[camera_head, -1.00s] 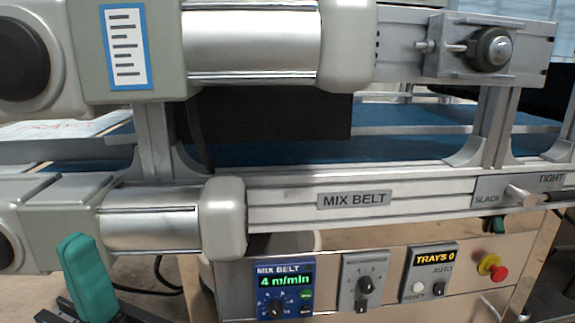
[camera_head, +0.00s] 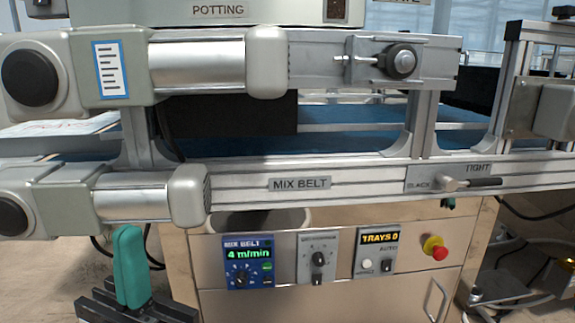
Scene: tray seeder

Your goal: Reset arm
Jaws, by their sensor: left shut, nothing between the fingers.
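My left gripper (camera_head: 128,234) is at the lower left of the head view. Its teal fingers point up and are shut together with nothing between them. Its dark body (camera_head: 138,306) is below, cut by the bottom edge. I see no contact with the machine. My right gripper is not in view.
The MIX BELT conveyor's rail (camera_head: 350,182) spans the view, with a slack/tight lever (camera_head: 470,184) at right. Below are a grey dial box (camera_head: 318,257), a TRAYS 0 counter box (camera_head: 376,252) and a red stop button (camera_head: 440,253). Floor shows at lower left.

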